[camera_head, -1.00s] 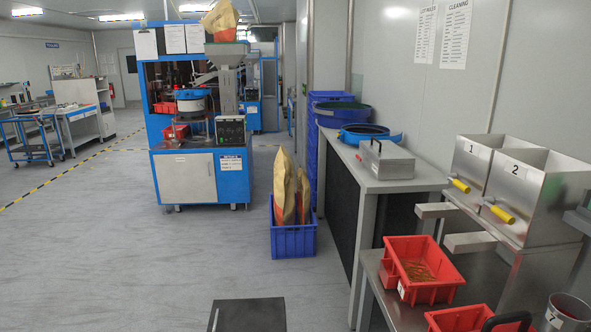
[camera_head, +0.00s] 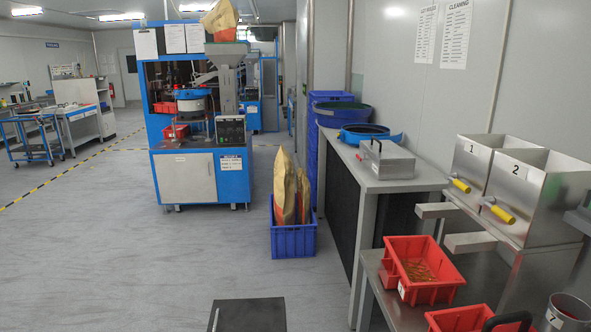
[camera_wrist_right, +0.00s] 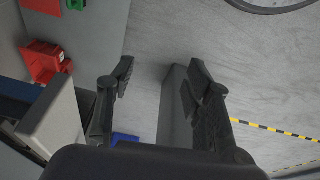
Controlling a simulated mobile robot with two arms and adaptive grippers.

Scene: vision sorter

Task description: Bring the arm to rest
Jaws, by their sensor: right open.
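My right gripper (camera_wrist_right: 160,82) shows in the right wrist view. Its two black fingers are spread apart with nothing between them. Grey floor and a grey upright part lie behind the fingers. Neither gripper shows in the head view, and my left gripper is in neither view.
In the head view, a red bin (camera_head: 424,290) with small parts stands on the right bench beside steel hoppers (camera_head: 522,198). A grey table (camera_head: 400,178) holds a metal box (camera_head: 386,160). A blue crate (camera_head: 292,241) with paper bags stands on the floor.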

